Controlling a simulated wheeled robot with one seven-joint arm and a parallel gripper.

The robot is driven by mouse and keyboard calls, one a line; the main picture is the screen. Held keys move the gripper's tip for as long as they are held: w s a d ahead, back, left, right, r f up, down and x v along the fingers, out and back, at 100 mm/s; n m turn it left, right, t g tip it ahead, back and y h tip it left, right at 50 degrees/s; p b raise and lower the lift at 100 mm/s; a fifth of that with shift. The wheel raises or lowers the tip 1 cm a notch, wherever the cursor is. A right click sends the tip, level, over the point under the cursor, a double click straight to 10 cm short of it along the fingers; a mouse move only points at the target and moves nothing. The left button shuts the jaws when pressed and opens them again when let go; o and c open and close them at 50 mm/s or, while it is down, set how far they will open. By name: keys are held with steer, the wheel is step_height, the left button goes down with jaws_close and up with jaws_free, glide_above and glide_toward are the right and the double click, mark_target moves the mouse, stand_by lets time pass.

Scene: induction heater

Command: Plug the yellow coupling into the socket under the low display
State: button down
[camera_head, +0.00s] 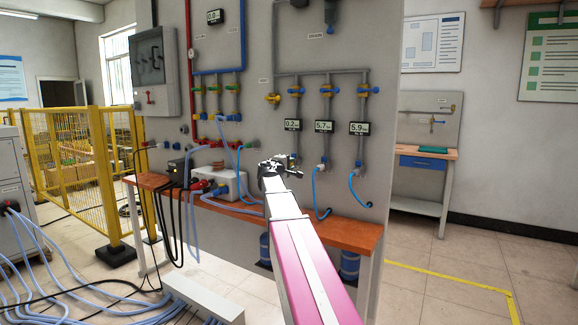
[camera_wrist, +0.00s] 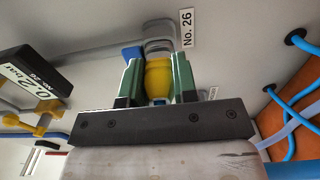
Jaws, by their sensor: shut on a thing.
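My gripper (camera_head: 291,162) is at the bench panel, just below the display reading 0.2 (camera_head: 292,125). In the wrist view my gripper (camera_wrist: 158,82) has its two green fingers shut on the yellow coupling (camera_wrist: 158,76). Directly beyond the coupling is a grey round fitting (camera_wrist: 159,47) on the panel, beside a "No. 26" label (camera_wrist: 186,28). The coupling looks in line with this fitting; whether they touch or are joined I cannot tell. The 0.2 bar display also shows at the left of the wrist view (camera_wrist: 36,77). In the head view the coupling is hidden by my gripper.
Displays reading 5.7 (camera_head: 324,127) and 5.9 (camera_head: 359,128) are to the right, with blue hoses (camera_head: 316,192) below them. A white box (camera_head: 221,184) and cables stand on the orange shelf (camera_head: 345,230) left of my arm. A yellow fence (camera_head: 72,165) is further left.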

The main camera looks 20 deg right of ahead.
steer(key=shift+w+d, duration=0.1)
steer(key=shift+d, duration=0.05)
steer(key=c, duration=0.8)
jaws_free()
